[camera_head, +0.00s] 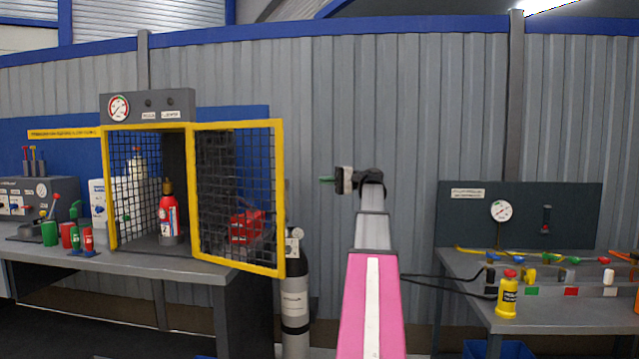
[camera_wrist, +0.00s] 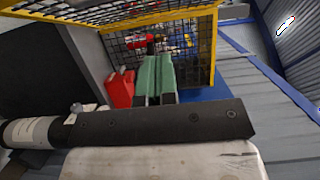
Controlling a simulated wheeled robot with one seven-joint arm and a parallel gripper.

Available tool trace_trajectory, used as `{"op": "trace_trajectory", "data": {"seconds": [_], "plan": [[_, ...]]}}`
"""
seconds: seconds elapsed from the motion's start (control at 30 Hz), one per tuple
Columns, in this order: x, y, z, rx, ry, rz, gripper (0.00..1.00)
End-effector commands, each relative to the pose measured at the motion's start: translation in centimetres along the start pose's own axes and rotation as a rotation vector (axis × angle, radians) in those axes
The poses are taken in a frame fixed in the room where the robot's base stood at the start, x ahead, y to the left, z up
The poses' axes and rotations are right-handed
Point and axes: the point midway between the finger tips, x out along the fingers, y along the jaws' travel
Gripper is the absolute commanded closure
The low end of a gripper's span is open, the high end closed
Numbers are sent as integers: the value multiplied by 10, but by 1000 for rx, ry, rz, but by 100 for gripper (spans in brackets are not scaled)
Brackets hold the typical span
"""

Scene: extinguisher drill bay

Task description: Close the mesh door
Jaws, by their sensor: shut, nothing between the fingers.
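The mesh door (camera_head: 237,262), a yellow frame with dark mesh, stands open in the head view, swung out to the right from the right post of the cage (camera_head: 109,190). Inside the cage stands a red extinguisher (camera_head: 169,222). My gripper (camera_head: 323,179) is to the right of the door, apart from it in the picture, near the height of its upper half. Its green fingers are shut and empty; they also show in the wrist view (camera_wrist: 155,72), pointing towards yellow-framed mesh. I cannot tell which mesh panel there is the door.
A grey gas cylinder (camera_head: 295,310) stands below the door's free edge. A red container (camera_head: 246,226) shows through the door mesh. A bench (camera_head: 540,318) with a yellow bottle (camera_head: 508,294) is at the right. The wall area around my gripper looks clear.

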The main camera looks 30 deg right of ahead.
Motion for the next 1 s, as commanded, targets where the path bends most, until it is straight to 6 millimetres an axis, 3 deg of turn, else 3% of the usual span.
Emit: {"op": "trace_trajectory", "data": {"seconds": [0.4, 0.63, 1.0], "plan": [[79, 1, 2, 0, -2, 0, 100], [97, 1, 24, 0, 0, 1, 100], [102, 0, 28, 0, 0, 1, 100]]}}
